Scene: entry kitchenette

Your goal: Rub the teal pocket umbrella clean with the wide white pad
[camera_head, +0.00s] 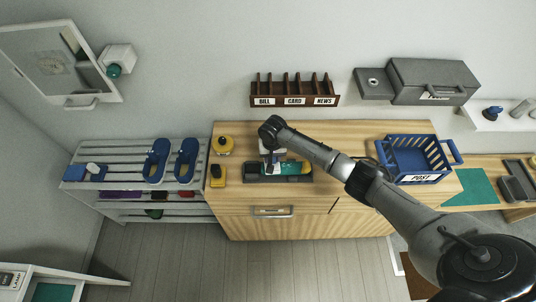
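The teal pocket umbrella (296,168) appears to lie in a dark grey tray (290,179) on the wooden cabinet top. Its left part is hidden behind my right gripper. My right arm comes in from the right, and my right gripper (270,163) points down over the left half of the tray. A small white patch shows at the gripper; it may be the wide white pad, but I cannot tell for sure. The fingers are too small and covered to show whether they are open or shut. My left gripper is not in view.
A yellow round item (222,145) and a yellow block (218,176) stand left of the tray. A blue POST basket (420,178) stands at the cabinet's right end. A brown labelled rack (294,100) and a grey box (432,78) are on the wall behind. A slatted shoe rack (125,158) stands left.

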